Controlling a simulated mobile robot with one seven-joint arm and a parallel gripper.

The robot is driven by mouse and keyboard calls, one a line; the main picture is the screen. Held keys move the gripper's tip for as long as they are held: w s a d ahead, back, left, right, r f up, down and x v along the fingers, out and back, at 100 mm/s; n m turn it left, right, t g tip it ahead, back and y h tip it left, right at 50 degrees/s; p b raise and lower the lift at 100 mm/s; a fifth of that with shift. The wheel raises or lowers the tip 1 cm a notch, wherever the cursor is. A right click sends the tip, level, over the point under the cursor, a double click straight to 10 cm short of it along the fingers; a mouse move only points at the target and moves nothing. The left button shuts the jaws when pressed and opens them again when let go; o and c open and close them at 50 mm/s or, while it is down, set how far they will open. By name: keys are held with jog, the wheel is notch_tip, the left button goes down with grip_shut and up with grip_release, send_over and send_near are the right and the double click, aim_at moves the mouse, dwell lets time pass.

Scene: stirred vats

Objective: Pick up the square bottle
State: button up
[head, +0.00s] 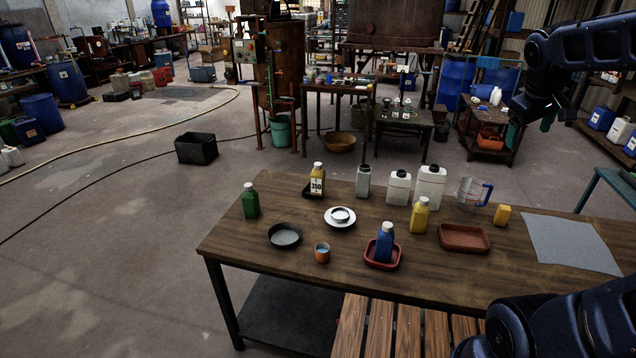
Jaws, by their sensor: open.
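Several bottles stand upright on the wooden table (300,262), and more than one looks square-sided, so I cannot tell for sure which is the square bottle. They are a green bottle (250,202), a yellow bottle with a white number label (317,181), a grey bottle with a dark neck (363,182), a yellow bottle with a pale cap (420,217) and a blue bottle (384,243) in a red tray (383,265). My gripper (531,124) hangs open and empty at the upper right, well above and apart from them.
Two white jugs (398,189) (429,188) stand behind the yellow bottle. A grey sheet (570,244) lies right.

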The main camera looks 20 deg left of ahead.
jog(key=w+a+n+t+h, duration=0.25)
jog(key=w+a+n, duration=0.45)
jog(key=w+a, duration=0.4)
jog(key=w+a+n+t+h, duration=0.1)
jog(key=w+a+n+t, duration=0.2)
jog(key=w+a+n, duration=0.75)
jog(key=w+a+f+n+t+y, duration=0.1)
jog(key=a+n+t+y, duration=0.4)
jog(key=a, duration=1.4)
jog(key=w+a+f+n+t+y, duration=0.1)
jog(key=a+f+n+t, duration=0.15)
jog(key=a+n, duration=1.1)
jog(key=m, duration=0.6)
send_near(317, 179)
jog(key=w, duration=0.4)
jog(key=shift+a+f+t, duration=0.15)
jog(key=shift+f+t, duration=0.05)
jog(key=shift+t, duration=0.1)
jog(key=w, duration=0.5)
jog(key=shift+w+f, duration=0.15)
jog(key=shift+w, duration=1.25)
jog(key=shift+w+f, duration=0.15)
jog(key=shift+w, duration=1.3)
